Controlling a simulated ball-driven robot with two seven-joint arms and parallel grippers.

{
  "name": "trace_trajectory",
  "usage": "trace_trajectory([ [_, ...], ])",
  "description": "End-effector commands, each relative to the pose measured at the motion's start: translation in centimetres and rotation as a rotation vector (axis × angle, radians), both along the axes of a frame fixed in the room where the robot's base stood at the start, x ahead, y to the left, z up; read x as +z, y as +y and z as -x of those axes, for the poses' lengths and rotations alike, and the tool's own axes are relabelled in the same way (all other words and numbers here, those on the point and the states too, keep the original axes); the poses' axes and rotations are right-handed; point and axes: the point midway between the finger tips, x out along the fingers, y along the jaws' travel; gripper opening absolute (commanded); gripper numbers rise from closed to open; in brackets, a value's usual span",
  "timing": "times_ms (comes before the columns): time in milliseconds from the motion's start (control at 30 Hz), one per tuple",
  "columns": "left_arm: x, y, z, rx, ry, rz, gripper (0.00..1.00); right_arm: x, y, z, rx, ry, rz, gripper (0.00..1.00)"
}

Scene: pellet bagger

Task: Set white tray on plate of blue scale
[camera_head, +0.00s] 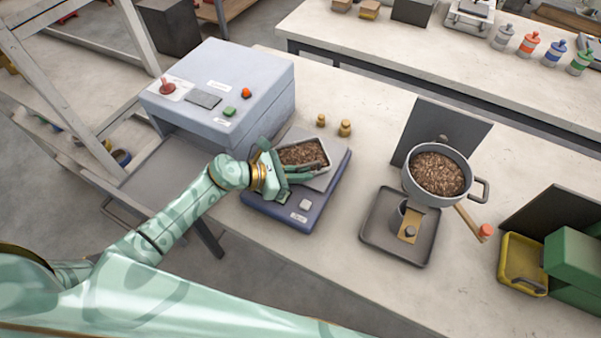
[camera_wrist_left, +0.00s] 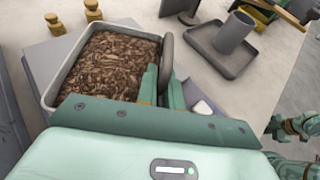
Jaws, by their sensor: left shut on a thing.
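The white tray (camera_head: 328,158), filled with brown pellets, is over the plate (camera_head: 321,183) of the blue scale (camera_head: 283,212). I cannot tell if it touches the plate or hangs just above it. My left gripper (camera_head: 301,173) is shut on the tray's near side. In the left wrist view the tray (camera_wrist_left: 45,93) looks level, and my left gripper's fingers (camera_wrist_left: 163,85) close on its grey handle (camera_wrist_left: 167,57). The tray and gripper hide much of the plate. Mint and gold parts of my right arm show at the right edge there; its fingers are unclear.
A grey-blue machine (camera_head: 222,88) with buttons stands left of the scale. Two brass weights (camera_head: 344,128) stand behind it. To the right are a pellet-filled pot (camera_head: 437,175) above a dark tray (camera_head: 373,239) and a yellow bin (camera_head: 519,270). Bench in front of the scale is clear.

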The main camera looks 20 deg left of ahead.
Motion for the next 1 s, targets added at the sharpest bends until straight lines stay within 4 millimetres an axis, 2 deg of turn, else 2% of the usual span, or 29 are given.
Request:
trace_trajectory([
  [167,-0.3,0.0,0.0,0.000,-0.001,0.000,0.00,-0.4,0.0,0.2,0.000,0.003,0.000,0.00],
  [200,-0.3,0.0,0.0,0.000,0.000,0.000,0.17,-0.3,0.0,0.2,0.001,0.003,0.001,0.00],
  [267,-0.2,0.0,0.0,0.000,0.000,0.000,0.30,-0.3,-0.1,0.2,0.001,0.003,0.001,0.00],
  [600,0.3,0.0,0.0,0.000,0.000,0.001,0.30,0.2,-0.3,0.1,0.002,0.002,0.005,0.00],
  [767,1.3,2.1,1.4,0.000,0.001,-0.004,0.30,1.0,-0.4,0.0,0.003,-0.001,0.005,0.00],
  [1000,3.3,6.5,4.4,-0.001,0.003,-0.003,0.30,1.9,-0.4,-0.1,0.002,-0.004,0.005,0.00],
])
